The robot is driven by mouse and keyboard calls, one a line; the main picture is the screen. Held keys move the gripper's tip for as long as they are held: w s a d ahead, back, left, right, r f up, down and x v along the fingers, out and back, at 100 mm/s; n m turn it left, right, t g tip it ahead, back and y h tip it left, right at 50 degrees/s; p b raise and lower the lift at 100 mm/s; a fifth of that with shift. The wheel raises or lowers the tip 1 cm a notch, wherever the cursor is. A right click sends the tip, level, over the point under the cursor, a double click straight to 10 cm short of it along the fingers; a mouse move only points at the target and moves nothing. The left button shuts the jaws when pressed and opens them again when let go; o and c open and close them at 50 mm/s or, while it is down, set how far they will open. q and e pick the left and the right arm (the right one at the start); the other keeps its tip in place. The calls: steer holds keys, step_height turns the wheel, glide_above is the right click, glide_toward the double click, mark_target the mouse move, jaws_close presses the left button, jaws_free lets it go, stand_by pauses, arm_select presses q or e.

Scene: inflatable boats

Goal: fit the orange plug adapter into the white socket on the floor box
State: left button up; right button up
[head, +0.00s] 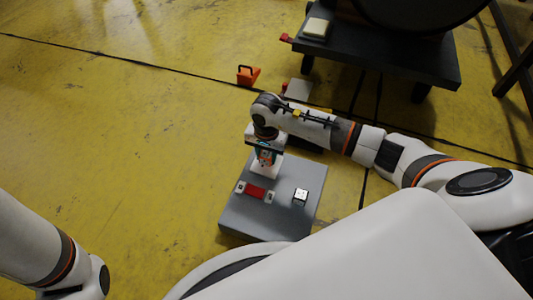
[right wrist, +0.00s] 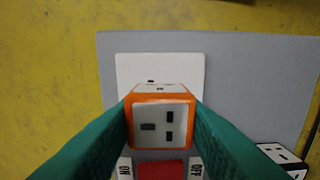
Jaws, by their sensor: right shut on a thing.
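The orange plug adapter (right wrist: 161,118), with a white face and dark slots, is held between the green fingers of my right gripper (right wrist: 163,125). In the head view my right gripper (head: 265,156) points down over the far part of the grey floor box (head: 235,214). The white socket plate (right wrist: 160,67) lies on the floor box (right wrist: 250,85) just behind the adapter in the wrist view; it also shows below the gripper in the head view (head: 266,171). The adapter hides part of the plate, and I cannot tell whether they touch. My left arm shows at lower left; its gripper is out of view.
A red switch (head: 255,192) between ON and OFF marks and a small white slotted piece (head: 301,195) are on the box. An orange object (head: 248,75) stands on the yellow floor beyond. A dark wheeled platform (head: 400,60) is at the back right. Floor to the left is clear.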

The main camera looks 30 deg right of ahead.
mark_target(267, 154)
steer(key=shift+f+b, duration=0.45)
steer(key=shift+f, duration=0.2)
stand_by(0.8)
steer(key=o, duration=1)
step_height(267, 154, up, 10)
steer(key=p, duration=0.6)
steer(key=shift+r+p, duration=0.4)
steer(key=shift+r, duration=0.65)
